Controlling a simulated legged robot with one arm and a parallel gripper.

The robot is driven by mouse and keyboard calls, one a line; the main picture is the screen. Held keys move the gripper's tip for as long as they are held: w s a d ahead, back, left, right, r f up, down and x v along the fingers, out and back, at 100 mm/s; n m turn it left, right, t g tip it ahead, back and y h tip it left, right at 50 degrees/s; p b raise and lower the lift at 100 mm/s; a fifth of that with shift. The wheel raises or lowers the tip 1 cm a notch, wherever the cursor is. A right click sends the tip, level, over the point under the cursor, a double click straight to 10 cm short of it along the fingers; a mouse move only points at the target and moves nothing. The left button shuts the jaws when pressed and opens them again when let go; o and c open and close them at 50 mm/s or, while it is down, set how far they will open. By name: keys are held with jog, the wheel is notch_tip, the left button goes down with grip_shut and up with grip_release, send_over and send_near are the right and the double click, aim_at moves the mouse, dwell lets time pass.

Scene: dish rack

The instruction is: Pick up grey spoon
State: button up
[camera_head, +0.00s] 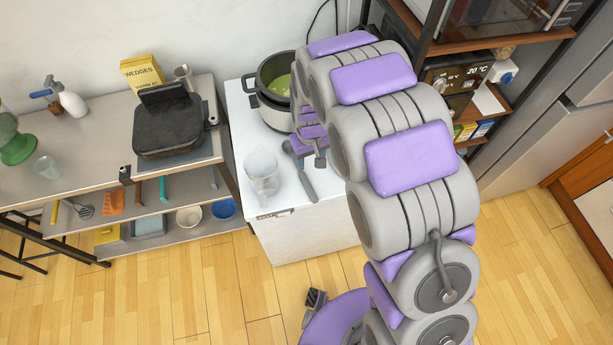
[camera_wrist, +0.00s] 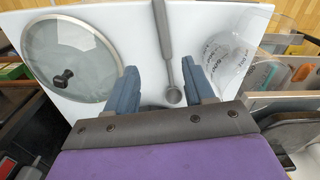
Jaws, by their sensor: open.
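The grey spoon (camera_head: 308,186) lies on the white top (camera_head: 245,131) near its front edge, beside a clear measuring cup. In the wrist view, the spoon (camera_wrist: 164,35) shows its round bowl toward my gripper and its handle pointing away. My gripper (camera_wrist: 159,67) is open, with the bowl end between its two blue-grey fingers as seen there, nearer the right finger. I cannot tell the height gap. In the head view, my gripper (camera_head: 314,150) is at the bowl end, partly hidden by my arm.
The clear measuring cup (camera_head: 262,172) stands left of the spoon. A pot (camera_head: 274,103) with green contents stands behind. A glass lid (camera_wrist: 68,58) lies on the other side of the spoon. A shelf unit with a black grill (camera_head: 168,128) stands at left.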

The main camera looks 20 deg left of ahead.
send_over(307, 182)
jog(key=a, duration=0.1)
notch_tip(307, 182, down, 8)
jog(key=shift+s+a+f+b, duration=0.1)
jog(key=shift+s+b, duration=0.05)
jog(key=shift+b, duration=0.15)
jog(key=shift+d+f, duration=0.35)
jog(key=f, duration=0.2)
jog(key=d+f, duration=0.1)
jog(key=f, duration=0.1)
jog(key=shift+b, duration=0.4)
jog(key=shift+a+f, duration=0.15)
jog(key=shift+f, duration=0.15)
jog(key=shift+a, duration=0.45)
jog(key=shift+c, duration=1.1)
jog(key=shift+d+r, duration=0.1)
jog(key=shift+d, duration=0.35)
jog(key=c, duration=0.6)
jog(key=shift+c, duration=0.6)
jog(key=shift+a, duration=0.15)
grip_shut()
